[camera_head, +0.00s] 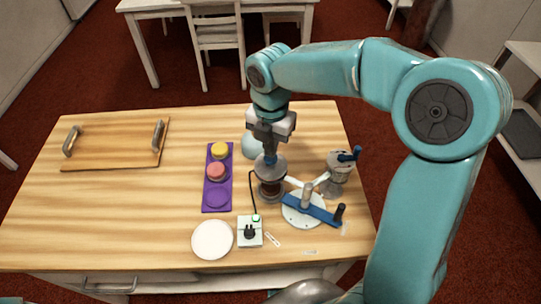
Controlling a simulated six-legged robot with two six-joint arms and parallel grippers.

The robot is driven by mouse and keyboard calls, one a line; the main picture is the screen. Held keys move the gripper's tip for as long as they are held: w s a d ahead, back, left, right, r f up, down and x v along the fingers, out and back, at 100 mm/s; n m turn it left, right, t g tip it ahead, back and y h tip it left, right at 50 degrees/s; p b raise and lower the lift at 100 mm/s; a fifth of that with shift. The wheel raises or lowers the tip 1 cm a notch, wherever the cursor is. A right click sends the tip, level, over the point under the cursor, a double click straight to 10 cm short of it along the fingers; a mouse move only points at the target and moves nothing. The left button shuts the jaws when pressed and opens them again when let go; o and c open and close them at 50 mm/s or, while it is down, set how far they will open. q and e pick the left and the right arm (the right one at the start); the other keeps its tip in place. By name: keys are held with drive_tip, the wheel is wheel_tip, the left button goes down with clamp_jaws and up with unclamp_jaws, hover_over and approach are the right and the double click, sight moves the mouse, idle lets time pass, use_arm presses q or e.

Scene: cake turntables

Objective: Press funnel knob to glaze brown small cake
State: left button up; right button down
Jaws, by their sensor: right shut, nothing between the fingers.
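My right gripper (269,154) is shut and empty, pointing straight down. Its tips are at the top of the grey metal funnel (271,169), at or just above its knob; I cannot tell whether they touch, and the knob is mostly hidden. Directly under the funnel is the small brown cake (271,190), largely covered by it, on a dark round stand. A purple tray (217,206) to the left holds a yellow cake (220,150) and a red-pink cake (216,171); its front place is empty. My left gripper is not in view.
A white plate (212,240) lies front left of a control box (250,232) with a black knob and a cable. A white disc with a blue bar (312,209) and a blue-handled device (340,168) stand right. A wooden tray (112,155) lies left. The table's left front is clear.

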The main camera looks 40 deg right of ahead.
drive_tip(key=shift+f+b, duration=0.4)
drive_tip(key=shift+f, duration=0.3)
drive_tip(key=shift+f+b, duration=0.3)
drive_tip(key=shift+f, duration=0.15)
drive_tip(key=shift+r, duration=0.1)
drive_tip(key=shift+r+p, duration=0.6)
drive_tip(key=shift+p, duration=0.1)
drive_tip(key=shift+f, duration=0.2)
drive_tip(key=shift+f+b, duration=0.5)
idle(0.6)
wheel_tip(320, 180, up, 7)
drive_tip(key=p, duration=0.6)
drive_tip(key=shift+r, duration=0.1)
idle(0.3)
